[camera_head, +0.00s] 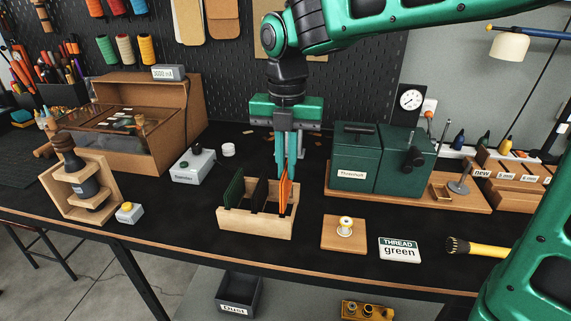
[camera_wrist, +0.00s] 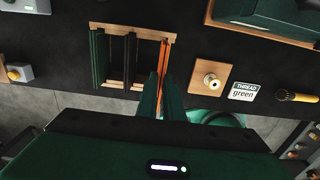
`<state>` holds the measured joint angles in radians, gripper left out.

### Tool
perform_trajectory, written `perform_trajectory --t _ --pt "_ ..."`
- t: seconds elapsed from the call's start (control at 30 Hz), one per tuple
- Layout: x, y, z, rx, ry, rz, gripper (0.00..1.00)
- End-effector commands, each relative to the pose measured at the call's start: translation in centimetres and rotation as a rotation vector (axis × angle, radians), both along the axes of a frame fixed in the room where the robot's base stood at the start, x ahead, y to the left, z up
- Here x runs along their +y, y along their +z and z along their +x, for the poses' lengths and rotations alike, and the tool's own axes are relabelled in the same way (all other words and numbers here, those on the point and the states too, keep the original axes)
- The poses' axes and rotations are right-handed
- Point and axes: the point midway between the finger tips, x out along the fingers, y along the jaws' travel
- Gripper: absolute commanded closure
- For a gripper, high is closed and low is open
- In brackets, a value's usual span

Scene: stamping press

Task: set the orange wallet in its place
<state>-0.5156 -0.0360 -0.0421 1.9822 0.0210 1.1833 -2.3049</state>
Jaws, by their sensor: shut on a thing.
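The orange wallet (camera_head: 284,192) stands upright at the right end of the wooden rack (camera_head: 255,222). Its lower part is hidden behind the rack's front wall, so I cannot tell whether it rests on the bottom. My gripper (camera_head: 287,175) points straight down and is shut on the wallet's top edge. In the wrist view the orange wallet (camera_wrist: 163,60) shows as a thin strip along the rack's right side, between my fingers (camera_wrist: 162,95). A green wallet (camera_head: 234,189) stands at the rack's left end and a black wallet (camera_head: 259,194) stands in the middle.
To the right are a wooden block with a thread spool (camera_head: 345,227), a "THREAD green" sign (camera_head: 399,250) and a brush (camera_head: 475,248). A green machine (camera_head: 378,158) stands behind. A grey box (camera_head: 193,166) and a small yellow-button box (camera_head: 129,213) are to the left.

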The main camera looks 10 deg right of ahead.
Motion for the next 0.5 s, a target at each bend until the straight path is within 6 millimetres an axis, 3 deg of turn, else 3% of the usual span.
perform_trajectory --t 0.5 --pt "-0.03 -0.84 0.01 0.001 -0.001 -0.001 1.0"
